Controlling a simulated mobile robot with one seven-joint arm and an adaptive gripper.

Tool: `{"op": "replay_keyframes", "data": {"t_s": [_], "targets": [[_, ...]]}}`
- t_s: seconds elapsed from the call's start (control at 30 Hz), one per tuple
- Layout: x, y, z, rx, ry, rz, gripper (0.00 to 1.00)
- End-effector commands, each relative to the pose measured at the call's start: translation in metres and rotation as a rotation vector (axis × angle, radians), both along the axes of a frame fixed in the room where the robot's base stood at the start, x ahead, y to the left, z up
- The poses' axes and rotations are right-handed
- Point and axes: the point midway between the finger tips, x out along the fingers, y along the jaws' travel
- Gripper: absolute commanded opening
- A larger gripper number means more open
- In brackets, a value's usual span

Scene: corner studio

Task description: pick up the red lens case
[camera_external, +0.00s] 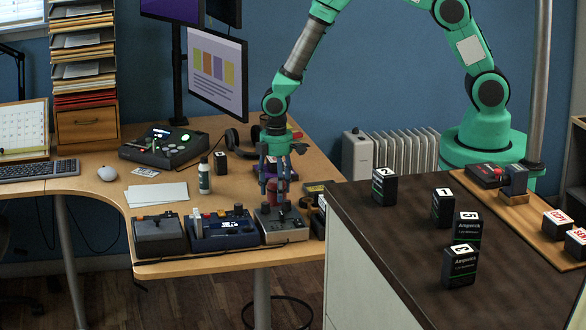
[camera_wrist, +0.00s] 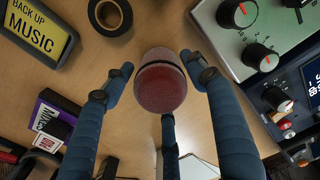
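The red lens case (camera_wrist: 160,88) is a rounded red cylinder with a band near its top, standing on the wooden desk (camera_wrist: 215,118). It also shows in the external view (camera_external: 284,187), partly hidden by my gripper's fingers. My gripper (camera_external: 273,198) points down over it near the desk's front right. In the wrist view my gripper (camera_wrist: 158,72) has its blue fingers spread, two beside the case and a third below it in the picture. A gap shows between the case and the two side fingers; contact with the third cannot be told.
A grey knobbed device (camera_wrist: 255,30) stands close on the right in the wrist view. The dark counter (camera_external: 400,235) stands right of the desk.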

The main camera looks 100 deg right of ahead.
Motion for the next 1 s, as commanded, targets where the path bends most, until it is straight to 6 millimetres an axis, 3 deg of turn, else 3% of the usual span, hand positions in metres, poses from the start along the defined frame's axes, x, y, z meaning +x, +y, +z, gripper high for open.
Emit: {"op": "replay_keyframes", "data": {"t_s": [0.03, 0.2, 0.57, 0.77, 1.0], "targets": [[0.000, 0.000, 0.000, 0.000, 0.000, 0.000, 0.42], [0.000, 0.000, 0.000, 0.000, 0.000, 0.000, 0.12], [0.001, 0.000, 0.005, -0.001, -0.002, 0.000, 0.11], [0.001, 0.000, 0.024, -0.001, -0.002, 0.000, 0.11], [0.002, -0.001, 0.062, -0.001, -0.004, 0.000, 0.11]]}}
